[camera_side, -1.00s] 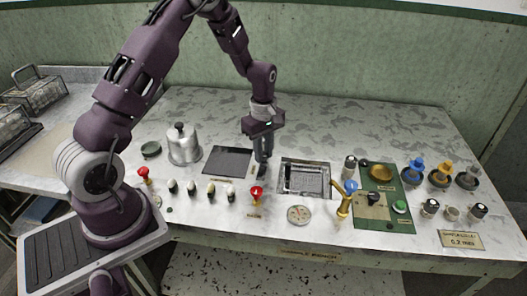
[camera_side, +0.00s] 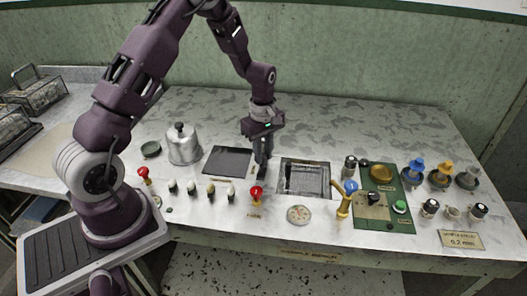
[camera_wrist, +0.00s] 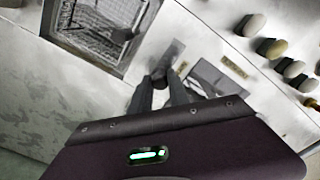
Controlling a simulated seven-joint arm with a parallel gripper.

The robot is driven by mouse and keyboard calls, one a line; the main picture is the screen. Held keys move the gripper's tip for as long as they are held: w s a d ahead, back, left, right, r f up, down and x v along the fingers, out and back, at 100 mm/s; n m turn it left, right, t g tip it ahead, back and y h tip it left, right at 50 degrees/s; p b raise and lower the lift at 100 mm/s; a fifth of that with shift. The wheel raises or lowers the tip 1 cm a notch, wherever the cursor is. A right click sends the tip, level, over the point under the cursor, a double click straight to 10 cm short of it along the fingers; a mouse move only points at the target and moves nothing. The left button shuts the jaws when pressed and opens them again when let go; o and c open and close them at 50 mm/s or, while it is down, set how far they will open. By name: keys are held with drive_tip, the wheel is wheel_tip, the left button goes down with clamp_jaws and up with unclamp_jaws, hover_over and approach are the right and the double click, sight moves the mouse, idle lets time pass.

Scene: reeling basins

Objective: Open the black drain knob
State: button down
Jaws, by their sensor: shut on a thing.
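My gripper (camera_side: 263,170) points down at the bench just left of the sunken metal basin (camera_side: 331,183). It is shut on a small dark knob, taken to be the black drain knob (camera_wrist: 159,74), which shows between the fingertips in the wrist view. The fingers hide most of the knob, so how far it is turned cannot be told. A grey plate (camera_wrist: 173,50) lies beside it. The basin's mesh floor (camera_wrist: 103,25) shows at the upper left of the wrist view.
A dark square panel (camera_side: 227,160) lies left of the gripper. A red-topped tap (camera_side: 257,192) and several pale cocoons (camera_side: 210,190) stand in front.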

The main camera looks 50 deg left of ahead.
sight(262, 173)
drive_tip(key=shift+s+d, duration=0.95)
drive_tip(key=shift+d, duration=0.05)
drive_tip(key=c, duration=1.3)
unclamp_jaws()
wheel_tip(262, 173, up, 7)
drive_tip(key=shift+r, duration=0.1)
